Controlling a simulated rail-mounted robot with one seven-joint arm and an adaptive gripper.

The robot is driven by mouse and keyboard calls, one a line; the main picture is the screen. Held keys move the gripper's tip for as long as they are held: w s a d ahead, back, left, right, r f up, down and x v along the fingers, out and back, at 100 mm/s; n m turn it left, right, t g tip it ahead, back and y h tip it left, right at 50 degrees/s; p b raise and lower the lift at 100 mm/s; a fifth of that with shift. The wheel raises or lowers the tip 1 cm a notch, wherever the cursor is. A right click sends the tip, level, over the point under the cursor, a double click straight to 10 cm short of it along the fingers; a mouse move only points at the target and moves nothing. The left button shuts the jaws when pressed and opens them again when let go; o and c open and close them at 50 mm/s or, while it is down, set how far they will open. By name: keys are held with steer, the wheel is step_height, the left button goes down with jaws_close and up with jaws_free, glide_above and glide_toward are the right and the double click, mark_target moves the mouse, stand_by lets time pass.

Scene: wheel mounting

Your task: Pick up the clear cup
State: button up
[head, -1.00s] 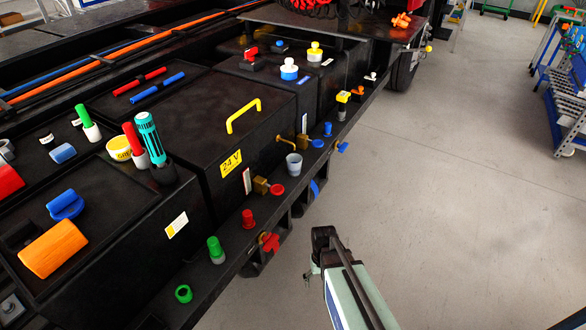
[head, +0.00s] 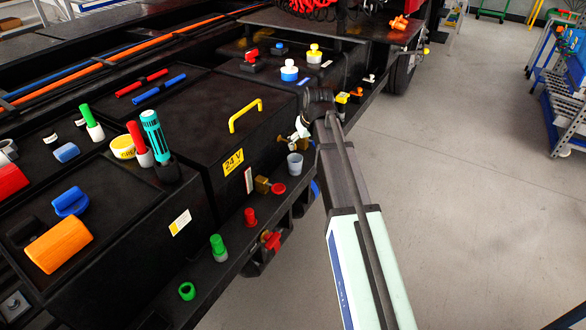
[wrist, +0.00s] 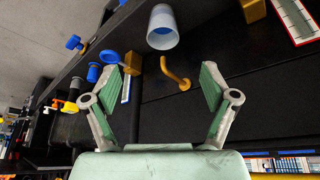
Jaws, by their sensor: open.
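The clear cup (head: 295,164) is a small translucent bluish-white cup standing on the black side ledge, just right of the yellow 24 V label. It also shows in the wrist view (wrist: 162,27) at the top centre, its round end facing the camera. My gripper (head: 300,130) is above and behind the cup in the head view, partly hidden by my own arm.
A brass elbow pipe (wrist: 176,74) sticks out near the cup, between the fingers in the wrist picture. A brass block (head: 262,184) and red cap (head: 279,189) are close by on the ledge. The black box with the yellow handle (head: 245,115) rises behind. Open floor lies right.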

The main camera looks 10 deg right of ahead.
step_height(320, 180, up, 3)
steer(key=w, duration=0.1)
steer(key=n+p, duration=0.1)
steer(key=n, duration=0.1)
glide_toward(296, 160)
steer(key=shift+s+a+f, duration=0.35)
steer(key=shift+a+f, duration=0.25)
steer(key=shift+a, duration=0.1)
steer(key=shift+d+p+x, duration=0.2)
steer(key=shift+p+x, duration=0.6)
steer(key=shift+x, duration=2.25)
steer(key=shift+s, duration=0.15)
steer(key=c, duration=1.4)
